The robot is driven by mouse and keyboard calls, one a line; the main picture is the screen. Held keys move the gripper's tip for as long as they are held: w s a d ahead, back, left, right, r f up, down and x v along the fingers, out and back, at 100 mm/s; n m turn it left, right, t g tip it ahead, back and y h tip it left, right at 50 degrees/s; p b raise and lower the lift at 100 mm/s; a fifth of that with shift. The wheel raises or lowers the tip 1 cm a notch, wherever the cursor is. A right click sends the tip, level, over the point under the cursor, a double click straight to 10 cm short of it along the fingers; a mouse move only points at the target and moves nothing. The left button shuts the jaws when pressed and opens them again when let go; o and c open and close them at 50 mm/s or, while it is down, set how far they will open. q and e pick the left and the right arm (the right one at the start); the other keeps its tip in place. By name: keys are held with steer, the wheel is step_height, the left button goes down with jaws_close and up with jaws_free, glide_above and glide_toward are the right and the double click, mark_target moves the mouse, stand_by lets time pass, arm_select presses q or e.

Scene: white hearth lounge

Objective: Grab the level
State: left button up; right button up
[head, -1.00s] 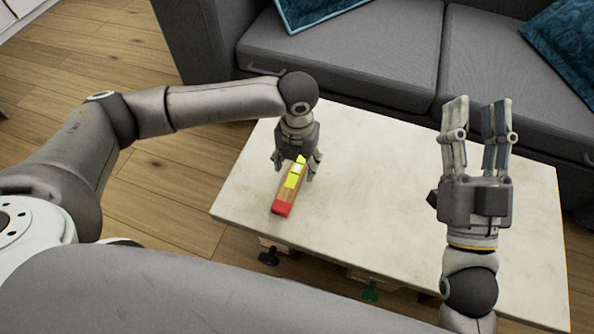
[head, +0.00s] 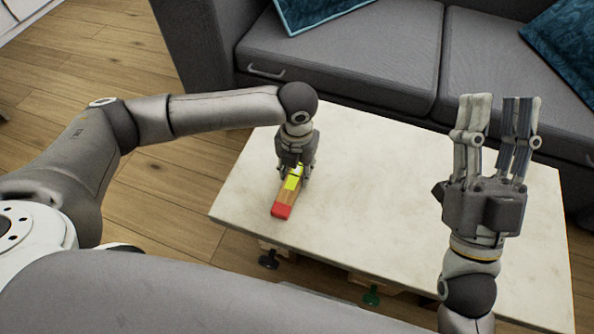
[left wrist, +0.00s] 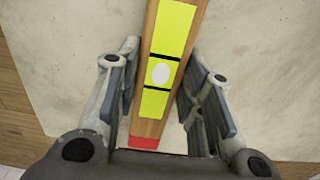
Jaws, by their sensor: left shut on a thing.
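The level (head: 283,204) is a wooden bar with a red end and a yellow middle section. It lies on the white table top, its red end toward me. In the left wrist view the level (left wrist: 171,30) shows yellow panels, black lines and a white oval, and runs between the fingers. My left gripper (head: 292,178) points down over the level and is shut on it; it also shows in the left wrist view (left wrist: 163,100). The level's far end is hidden behind the gripper in the head view. My right gripper (head: 497,105) is open, empty and points up above the table's right side.
The white table (head: 380,200) is otherwise clear on top. A grey sofa (head: 370,55) with teal cushions stands close behind it.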

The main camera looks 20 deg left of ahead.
arm_select(q)
steer(key=shift+c, duration=1)
